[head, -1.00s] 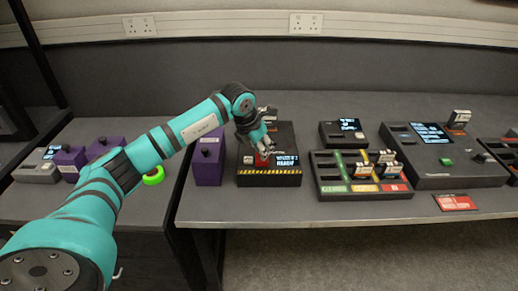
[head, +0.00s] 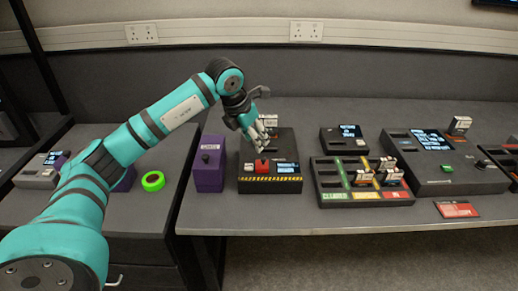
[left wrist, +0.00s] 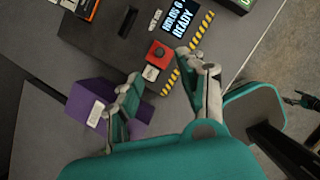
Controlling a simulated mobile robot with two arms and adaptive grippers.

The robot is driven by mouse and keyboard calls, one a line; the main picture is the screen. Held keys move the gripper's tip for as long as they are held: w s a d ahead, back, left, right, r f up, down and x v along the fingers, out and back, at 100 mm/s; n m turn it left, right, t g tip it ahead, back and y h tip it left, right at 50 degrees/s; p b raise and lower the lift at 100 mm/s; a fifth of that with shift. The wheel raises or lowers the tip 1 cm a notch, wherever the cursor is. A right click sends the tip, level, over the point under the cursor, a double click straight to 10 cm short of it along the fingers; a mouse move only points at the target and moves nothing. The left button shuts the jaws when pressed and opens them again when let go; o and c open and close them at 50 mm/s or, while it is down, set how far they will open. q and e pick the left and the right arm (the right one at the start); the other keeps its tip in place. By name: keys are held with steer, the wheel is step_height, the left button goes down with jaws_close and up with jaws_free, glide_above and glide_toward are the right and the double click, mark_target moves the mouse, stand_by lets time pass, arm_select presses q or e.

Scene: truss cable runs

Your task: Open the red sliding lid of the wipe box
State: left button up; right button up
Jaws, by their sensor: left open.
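The wipe box is a black box (head: 286,187) with a yellow-black striped front edge, on the bench; it also shows in the left wrist view (left wrist: 120,42). A small red piece with a dark knob (head: 262,166), which looks like the red lid, sits on its top beside a lit display; it shows in the left wrist view (left wrist: 157,52). My left gripper (head: 262,134) is open and empty, above the box and behind the red piece in the head view. In the left wrist view the fingertips (left wrist: 159,66) are apart, one on each side of the knob's line. I see no contact. My right gripper is not in view.
A purple box (head: 208,172) stands close to the left of the wipe box. A tray with coloured strips (head: 335,183) and a larger black console (head: 455,178) are to the right. A green ring (head: 153,181) lies on the left bench, across a gap.

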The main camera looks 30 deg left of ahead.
arm_select(q)
steer(key=shift+v, duration=1.5)
